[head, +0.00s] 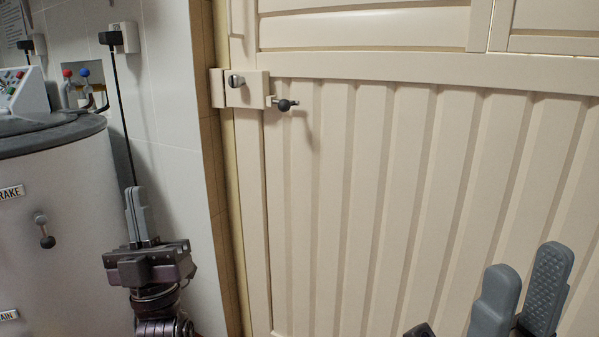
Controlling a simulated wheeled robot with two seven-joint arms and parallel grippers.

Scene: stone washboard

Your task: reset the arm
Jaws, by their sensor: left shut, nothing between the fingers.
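My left gripper (138,200) is at the lower left, pointing up, with its grey fingers together and nothing between them. It is in front of the white tiled wall, between the grey cylindrical machine and the door frame. My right gripper (528,265) is at the bottom right, in front of the cream door. Its two grey fingers point up and stand apart, with nothing seen between them. The rest of the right arm is mostly out of the picture.
A grey cylindrical machine (60,190) with a control box (22,95) stands at the left. A black cord (120,110) hangs from a wall socket (125,38), passing behind my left gripper. The ribbed cream door (400,170) has a latch (245,88) with a dark knob (284,105).

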